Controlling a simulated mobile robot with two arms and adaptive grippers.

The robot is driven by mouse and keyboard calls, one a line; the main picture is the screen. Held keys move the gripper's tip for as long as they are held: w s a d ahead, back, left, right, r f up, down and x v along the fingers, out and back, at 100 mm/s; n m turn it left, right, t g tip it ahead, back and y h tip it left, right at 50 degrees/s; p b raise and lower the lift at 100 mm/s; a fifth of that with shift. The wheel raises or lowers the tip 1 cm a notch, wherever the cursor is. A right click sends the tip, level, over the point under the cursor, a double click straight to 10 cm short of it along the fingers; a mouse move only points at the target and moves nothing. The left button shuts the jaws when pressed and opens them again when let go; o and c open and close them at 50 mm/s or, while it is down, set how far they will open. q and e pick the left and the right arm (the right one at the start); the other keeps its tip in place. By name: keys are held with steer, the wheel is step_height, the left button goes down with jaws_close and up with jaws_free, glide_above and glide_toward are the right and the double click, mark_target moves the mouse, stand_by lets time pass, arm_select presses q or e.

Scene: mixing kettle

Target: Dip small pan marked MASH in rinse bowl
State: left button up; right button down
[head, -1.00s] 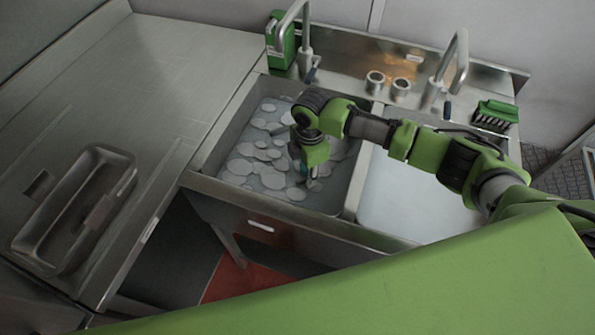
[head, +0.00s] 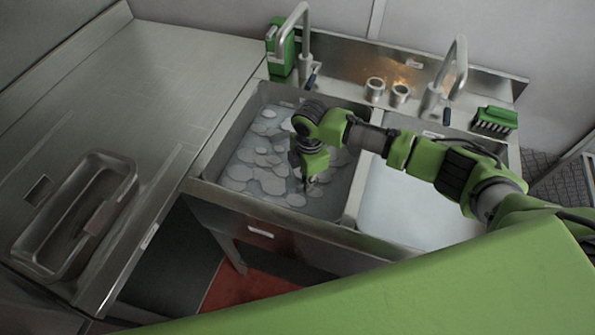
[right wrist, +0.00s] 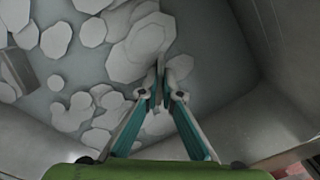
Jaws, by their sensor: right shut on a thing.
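My right gripper (head: 311,183) reaches down into the left sink basin (head: 212,163), low among pale foam patches on grey water. In the right wrist view its teal-sided fingers (right wrist: 160,88) are brought close together on a thin grey thing (right wrist: 160,72). I cannot tell whether this is the small pan, as foam and water hide what lies below. No MASH mark is readable. The right sink basin (head: 408,215), beside it, holds smooth pale water without foam; I cannot tell from any label which is the rinse bowl. My left gripper is out of view.
A divider (head: 356,190) separates the basins. Two taps (head: 303,45) (head: 455,75), two small metal cups (head: 375,88) (head: 400,93), a green container (head: 281,52) and a green brush (head: 494,121) stand along the back. A long metal tray (head: 75,215) is on the left counter.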

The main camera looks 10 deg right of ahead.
step_height(320, 180, up, 11)
steer(key=p, duration=1)
steer(key=shift+r, duration=0.2)
steer(key=shift+w+r, duration=0.1)
